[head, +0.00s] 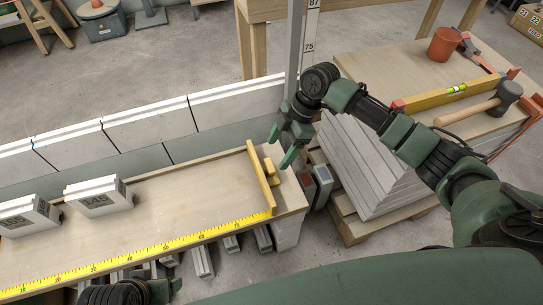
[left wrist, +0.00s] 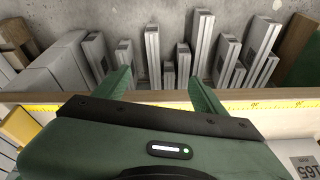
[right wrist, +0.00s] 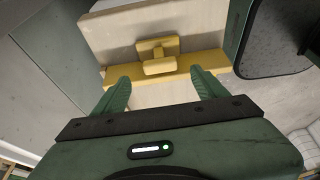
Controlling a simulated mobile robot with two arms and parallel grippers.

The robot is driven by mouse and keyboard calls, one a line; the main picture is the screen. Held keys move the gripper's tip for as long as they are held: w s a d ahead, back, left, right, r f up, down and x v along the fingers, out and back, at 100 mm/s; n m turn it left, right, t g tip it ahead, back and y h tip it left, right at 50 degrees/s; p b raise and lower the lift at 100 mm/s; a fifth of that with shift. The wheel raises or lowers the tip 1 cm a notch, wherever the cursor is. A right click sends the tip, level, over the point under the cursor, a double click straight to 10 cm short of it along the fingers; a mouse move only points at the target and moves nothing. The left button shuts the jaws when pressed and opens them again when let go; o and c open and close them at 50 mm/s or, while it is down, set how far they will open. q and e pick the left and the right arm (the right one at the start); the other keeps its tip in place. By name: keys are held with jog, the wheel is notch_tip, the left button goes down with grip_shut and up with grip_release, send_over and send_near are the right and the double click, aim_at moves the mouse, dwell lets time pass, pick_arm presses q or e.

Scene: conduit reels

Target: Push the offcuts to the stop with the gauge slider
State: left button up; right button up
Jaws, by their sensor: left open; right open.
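The yellow gauge slider (head: 260,178) lies across the right end of a wooden board (head: 190,200), its bar running front to back and its handle block on the right. In the right wrist view the slider (right wrist: 180,67) is just beyond my fingertips. My right gripper (head: 285,150) is open and empty above the board's back right corner. Two pale block offcuts with printed numbers, one (head: 98,196) and another (head: 28,216), stand apart on the board's left. A labelled block (left wrist: 304,165) shows in the left wrist view. My left gripper (left wrist: 160,78) is open and empty by the front edge. No stop is clearly visible.
A yellow measuring tape (head: 150,247) runs along the board's front edge. Several grey lengths (head: 203,262) stand below that edge. A row of pale blocks (head: 150,124) lines the back. At right, a stack of boards holds a mallet (head: 490,106), a level (head: 450,94) and an orange cup (head: 444,44).

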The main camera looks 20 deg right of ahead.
aim_at(270, 165)
jog(key=b+x, duration=0.1)
jog(key=x, duration=0.3)
jog(key=shift+f, duration=0.15)
jog(key=shift+a+f, duration=0.2)
jog(key=shift+f, duration=0.25)
pick_arm(q)
jog(key=shift+v, duration=1.2)
jog(key=shift+s+a, duration=0.1)
pick_arm(e)
grip_shut()
jog(key=shift+a, duration=0.1)
